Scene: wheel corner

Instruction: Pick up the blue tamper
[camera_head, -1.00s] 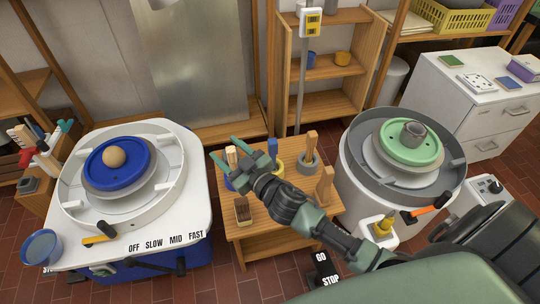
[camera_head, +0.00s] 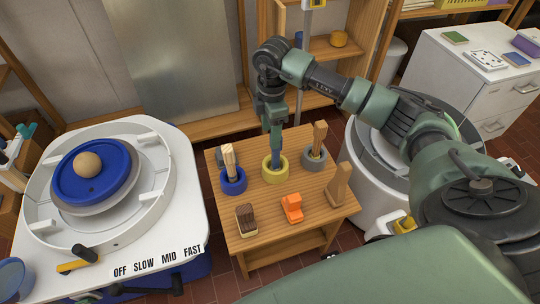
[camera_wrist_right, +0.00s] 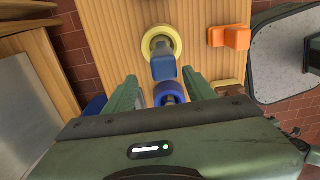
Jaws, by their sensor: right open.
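The blue tamper (camera_head: 276,157) stands about upright in a yellow ring holder (camera_head: 274,173) on the small wooden table. In the right wrist view, its blue parts (camera_wrist_right: 164,68) show over the yellow ring (camera_wrist_right: 161,42), partly between the fingers. My right gripper (camera_head: 275,136) points down over the holder, around the upper part of the tamper. It is open, with a finger (camera_wrist_right: 129,98) on either side in the wrist view. Contact with the tamper cannot be told. The tamper's upper part is hidden by the gripper in the head view. My left gripper is not in view.
A blue holder (camera_head: 233,184) with wooden-handled tools stands left, a grey holder (camera_head: 314,162) right. A brush (camera_head: 246,219), an orange item (camera_head: 292,206) and a wooden block (camera_head: 339,184) stand in front. A pottery wheel (camera_head: 150,185) is at left.

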